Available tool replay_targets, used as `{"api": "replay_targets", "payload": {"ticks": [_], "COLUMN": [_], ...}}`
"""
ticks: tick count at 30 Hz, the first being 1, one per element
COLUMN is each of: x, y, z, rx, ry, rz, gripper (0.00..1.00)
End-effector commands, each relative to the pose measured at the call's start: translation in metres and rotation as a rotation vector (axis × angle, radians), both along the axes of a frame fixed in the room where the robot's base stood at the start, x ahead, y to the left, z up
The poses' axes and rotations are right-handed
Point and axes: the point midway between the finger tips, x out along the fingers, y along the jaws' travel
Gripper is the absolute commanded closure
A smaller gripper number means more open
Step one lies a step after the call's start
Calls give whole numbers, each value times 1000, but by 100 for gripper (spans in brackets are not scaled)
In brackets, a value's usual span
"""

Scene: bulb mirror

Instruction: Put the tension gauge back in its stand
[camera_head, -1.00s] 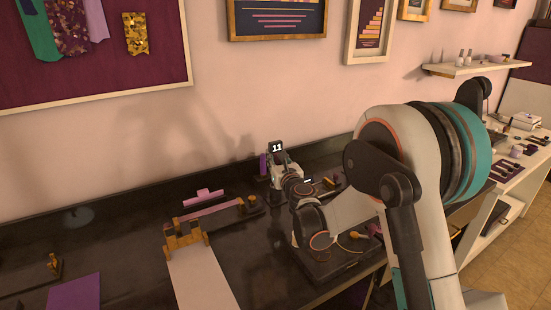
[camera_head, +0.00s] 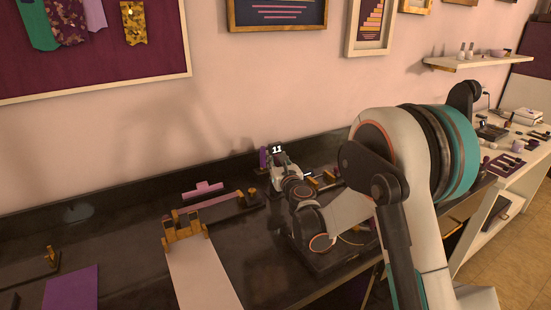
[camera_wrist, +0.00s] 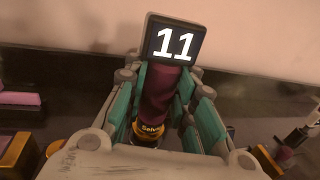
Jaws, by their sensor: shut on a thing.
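The tension gauge has a lit screen reading 11 (camera_head: 278,150) and, in the wrist view, a dark purple body (camera_wrist: 158,90). My gripper (camera_wrist: 160,98) is shut on that body, with a teal-lined finger on each side. The gauge looks upright, its screen above the fingers. A yellow band with partly hidden lettering (camera_wrist: 148,130) shows low between the fingers; I cannot tell whether it belongs to the gauge or the stand. In the head view my gripper (camera_head: 282,172) is over the back of the dark bench. I cannot clearly make out the stand.
A purple upright object (camera_head: 263,158) is close left of my gripper. A wooden fixture with a pale sheet (camera_head: 203,272) and a purple strip (camera_head: 208,203) lies left. A purple sheet (camera_head: 72,288) is at far left. The wall is close behind.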

Motion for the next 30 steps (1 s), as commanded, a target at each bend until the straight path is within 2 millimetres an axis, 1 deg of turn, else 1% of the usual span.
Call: {"api": "replay_targets", "payload": {"ticks": [9,17,18,21,30], "x": [0,0,0,0,0], "y": [0,0,0,0,0], "z": [-11,-12,-12,-12,-12], "rx": [0,0,0,0,0], "ry": [0,0,0,0,0], "rz": [0,0,0,0,-1], "gripper": [100,100,71,52,52]}}
